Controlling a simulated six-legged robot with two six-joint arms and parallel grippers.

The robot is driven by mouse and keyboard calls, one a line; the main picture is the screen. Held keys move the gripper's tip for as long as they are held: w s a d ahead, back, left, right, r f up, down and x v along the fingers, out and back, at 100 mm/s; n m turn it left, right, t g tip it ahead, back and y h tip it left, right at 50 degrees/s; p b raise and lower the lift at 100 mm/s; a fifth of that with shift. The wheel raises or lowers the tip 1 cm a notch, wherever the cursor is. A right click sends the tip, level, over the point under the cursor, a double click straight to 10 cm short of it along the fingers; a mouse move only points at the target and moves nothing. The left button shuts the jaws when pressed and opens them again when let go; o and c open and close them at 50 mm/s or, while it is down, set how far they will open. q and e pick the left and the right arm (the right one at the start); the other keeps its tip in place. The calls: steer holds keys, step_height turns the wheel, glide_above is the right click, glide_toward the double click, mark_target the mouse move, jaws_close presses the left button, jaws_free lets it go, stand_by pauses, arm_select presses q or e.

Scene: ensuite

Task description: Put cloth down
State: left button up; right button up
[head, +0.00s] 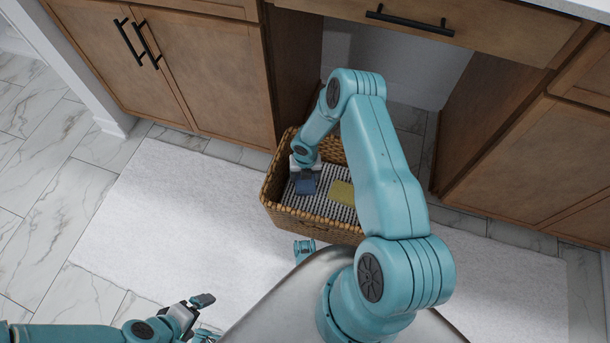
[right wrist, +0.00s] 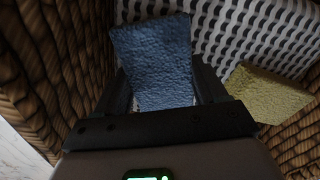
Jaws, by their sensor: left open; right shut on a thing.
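A blue cloth (head: 306,186) is inside a woven basket (head: 312,227), toward its left side. My right gripper (head: 304,175) reaches down into the basket and is shut on this cloth. In the right wrist view, the blue cloth (right wrist: 153,60) is between the two dark fingers, above the patterned basket bottom (right wrist: 235,32). I cannot tell whether it touches the bottom. My left gripper (head: 204,316) is open and empty at the lower left, over the mat and away from the basket.
A yellow cloth (head: 341,192) lies in the basket to the right of the blue one. The basket stands on a white mat (head: 165,220) before wooden cabinets (head: 195,65). The basket walls rise close around my right gripper. The mat's left part is clear.

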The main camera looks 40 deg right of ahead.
steer(key=o, duration=1.2)
steer(key=shift+f, duration=0.1)
steer(key=shift+o, duration=0.2)
steer(key=shift+r+p, duration=0.25)
steer(key=shift+p, duration=0.05)
step_height(320, 180, up, 11)
steer(key=p, duration=0.4)
steer(key=s+a+r+m+y, duration=0.2)
steer(key=s+a+m, duration=0.1)
steer(key=a+m, duration=0.55)
steer(key=s+a+r+m+y, duration=0.1)
steer(key=s+a+m+y, duration=0.15)
steer(key=a+m, duration=0.6)
steer(key=s+a+r+m, duration=0.3)
steer(key=s+a+m, duration=0.4)
steer(key=m, duration=0.6)
steer(key=shift+s+a+h, duration=0.35)
steer(key=shift+s, duration=0.65)
